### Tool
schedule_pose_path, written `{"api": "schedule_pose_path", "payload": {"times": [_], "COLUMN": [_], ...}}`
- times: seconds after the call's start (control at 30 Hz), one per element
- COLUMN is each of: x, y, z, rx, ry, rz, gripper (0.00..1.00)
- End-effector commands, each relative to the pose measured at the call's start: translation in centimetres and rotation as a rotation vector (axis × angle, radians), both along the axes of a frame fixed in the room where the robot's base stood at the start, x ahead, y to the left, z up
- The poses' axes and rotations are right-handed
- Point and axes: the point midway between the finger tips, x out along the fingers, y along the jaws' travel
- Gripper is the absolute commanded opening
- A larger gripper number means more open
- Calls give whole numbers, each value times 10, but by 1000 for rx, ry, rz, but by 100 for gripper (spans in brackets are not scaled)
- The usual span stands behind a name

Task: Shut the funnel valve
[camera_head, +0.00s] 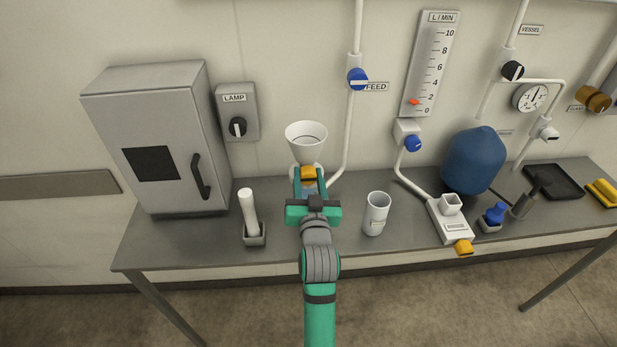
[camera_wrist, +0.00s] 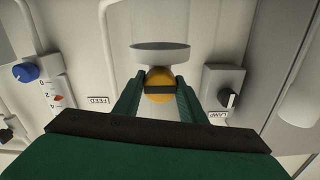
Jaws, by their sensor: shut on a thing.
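The white funnel (camera_head: 306,138) stands against the wall above the bench, left of the feed pipe. Its valve has a yellow-orange knob (camera_head: 308,172) just below the cone. My gripper (camera_head: 310,177) is at that knob, with its fingers on either side. In the wrist view the knob (camera_wrist: 160,84) is round, with a dark bar lying level across its face. My gripper (camera_wrist: 159,95) is shut on the knob there. The funnel's rim (camera_wrist: 160,47) shows beyond the knob. The funnel's lower part is hidden behind my gripper.
A grey cabinet (camera_head: 160,135) and the lamp switch (camera_head: 237,115) are to the left. A white pestle-like rod in a holder (camera_head: 254,238) and a white cup (camera_head: 376,213) flank my arm on the bench. The blue feed valve (camera_head: 357,78) is up to the right.

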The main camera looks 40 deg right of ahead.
Motion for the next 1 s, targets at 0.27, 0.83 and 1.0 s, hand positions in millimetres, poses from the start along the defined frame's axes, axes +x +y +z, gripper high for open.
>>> {"api": "schedule_pose_path", "payload": {"times": [0.27,0.83,1.0], "x": [0,-4,-23], "y": [0,3,15], "z": [0,-1,-1], "rx": [21,19,19], "ry": [-12,-11,-11], "rz": [-1,0,1], "gripper": [15,56,56]}}
